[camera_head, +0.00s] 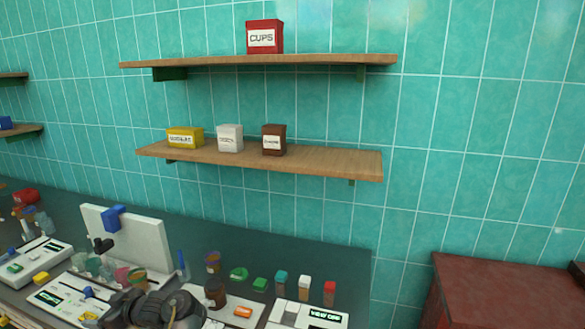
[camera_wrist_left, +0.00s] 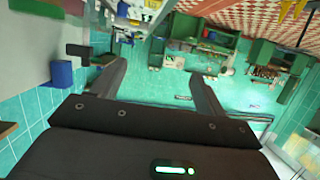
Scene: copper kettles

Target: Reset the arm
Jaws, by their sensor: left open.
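My left gripper shows in the left wrist view (camera_wrist_left: 152,75) with its two dark fingers spread apart and nothing between them. In the head view dark parts of my left arm show at the bottom edge, in front of the cluttered counter, and the fingertips there are hard to make out. My right gripper is in neither view.
A counter with a white panel (camera_head: 150,235), jars and small coloured blocks (camera_head: 260,285) lies at the lower left. Two wooden shelves hang on the teal tiled wall, the upper with a red CUPS box (camera_head: 264,37), the lower with a yellow box (camera_head: 184,138). A dark red cabinet (camera_head: 500,285) stands at right.

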